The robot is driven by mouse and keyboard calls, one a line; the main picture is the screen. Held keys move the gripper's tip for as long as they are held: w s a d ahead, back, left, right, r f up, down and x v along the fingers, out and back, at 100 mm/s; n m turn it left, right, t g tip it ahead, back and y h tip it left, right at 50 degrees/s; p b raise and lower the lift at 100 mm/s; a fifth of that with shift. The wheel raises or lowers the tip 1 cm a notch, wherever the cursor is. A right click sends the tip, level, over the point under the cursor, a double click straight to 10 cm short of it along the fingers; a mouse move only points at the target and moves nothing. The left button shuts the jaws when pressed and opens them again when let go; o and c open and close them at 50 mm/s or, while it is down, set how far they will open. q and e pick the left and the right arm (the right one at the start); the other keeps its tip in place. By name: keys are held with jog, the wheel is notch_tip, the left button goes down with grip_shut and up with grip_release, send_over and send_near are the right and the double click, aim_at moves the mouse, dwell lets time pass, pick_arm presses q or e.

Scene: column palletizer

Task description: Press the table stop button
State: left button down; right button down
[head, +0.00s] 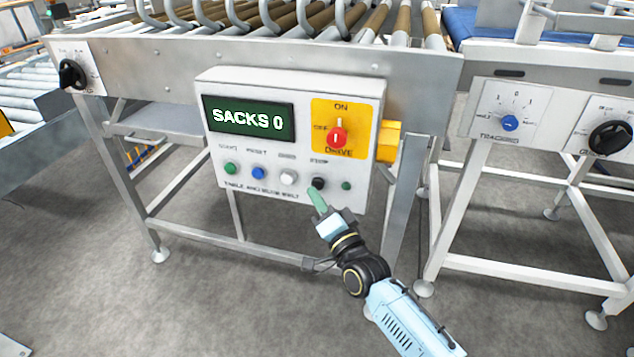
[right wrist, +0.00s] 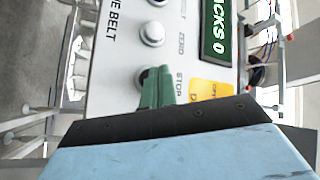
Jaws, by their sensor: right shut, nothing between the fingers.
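The control box (head: 300,180) is a white panel on the front of the roller table. The black stop button (head: 318,184) sits under the STOP label, at the right of the button row. My right gripper (head: 317,200) is shut and empty, its green fingertips just below the stop button in the head view. In the right wrist view the green fingers (right wrist: 157,88) point at the panel by the STOP label and hide most of the button. I cannot tell whether they touch it. My left gripper is not in view.
Beside the stop button are a white zero button (head: 288,177), a blue reset button (head: 258,173), a green start button (head: 230,168) and a small green button (head: 346,186). A red drive switch (head: 338,137) is above. The display (head: 249,119) reads SACKS 0. Floor in front is clear.

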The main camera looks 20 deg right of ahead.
jog(key=shift+s, duration=0.1)
jog(key=shift+s+a+p, duration=0.7)
jog(key=shift+s+a, duration=0.05)
jog(key=shift+s, duration=0.3)
jog(key=shift+s+a+p, duration=0.7)
jog(key=shift+s, duration=0.3)
